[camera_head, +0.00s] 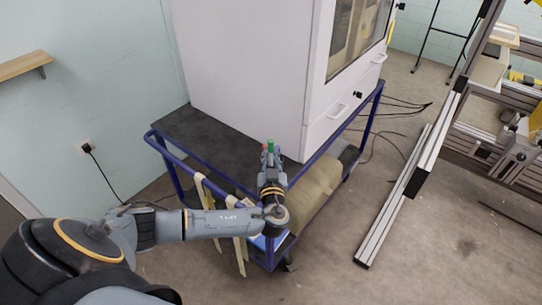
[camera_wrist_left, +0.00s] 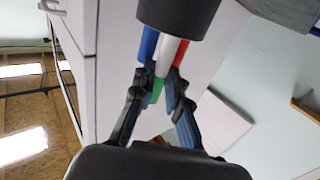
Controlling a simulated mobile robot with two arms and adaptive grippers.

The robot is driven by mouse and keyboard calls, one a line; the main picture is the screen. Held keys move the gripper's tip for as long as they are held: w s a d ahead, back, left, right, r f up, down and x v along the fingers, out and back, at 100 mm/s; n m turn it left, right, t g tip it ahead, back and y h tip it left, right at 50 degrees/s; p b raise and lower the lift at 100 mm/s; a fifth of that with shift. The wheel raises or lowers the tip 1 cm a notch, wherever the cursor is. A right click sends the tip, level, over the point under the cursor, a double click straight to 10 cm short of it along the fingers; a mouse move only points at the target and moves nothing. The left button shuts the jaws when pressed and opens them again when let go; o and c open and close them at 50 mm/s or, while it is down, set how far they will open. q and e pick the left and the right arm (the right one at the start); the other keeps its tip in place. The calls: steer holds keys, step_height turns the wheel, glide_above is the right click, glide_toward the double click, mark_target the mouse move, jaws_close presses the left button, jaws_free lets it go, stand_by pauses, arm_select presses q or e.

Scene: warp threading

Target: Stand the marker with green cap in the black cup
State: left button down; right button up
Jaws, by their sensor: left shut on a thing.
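My left gripper (camera_head: 270,160) is over the near corner of the trolley top. In the left wrist view its fingers (camera_wrist_left: 158,88) are shut on the green cap of the marker with green cap (camera_wrist_left: 157,92). The marker's white body runs from the cap to the rim of the black cup (camera_wrist_left: 180,14) and disappears there, between a blue marker (camera_wrist_left: 149,45) and a red marker (camera_wrist_left: 180,53); its lower end is hidden. The green cap also shows in the head view (camera_head: 270,146). The cup cannot be made out there. My right gripper is not in view.
The trolley (camera_head: 190,128) has a dark top and blue rails. A large white cabinet (camera_head: 245,70) stands on it close behind my gripper. Pale straps (camera_head: 200,190) hang on the rail. A beige sack (camera_head: 315,190) lies on the lower shelf. An aluminium frame stands at right.

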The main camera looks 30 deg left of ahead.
arm_select(q)
steer(key=c, duration=1.3)
jaws_free()
steer(key=shift+o, duration=0.2)
steer(key=shift+s+d+f, duration=0.1)
steer(key=shift+s+d, duration=0.25)
steer(key=shift+s, duration=0.1)
steer(key=v, duration=1)
steer(key=shift+s+d, duration=0.25)
steer(key=shift+s, duration=0.1)
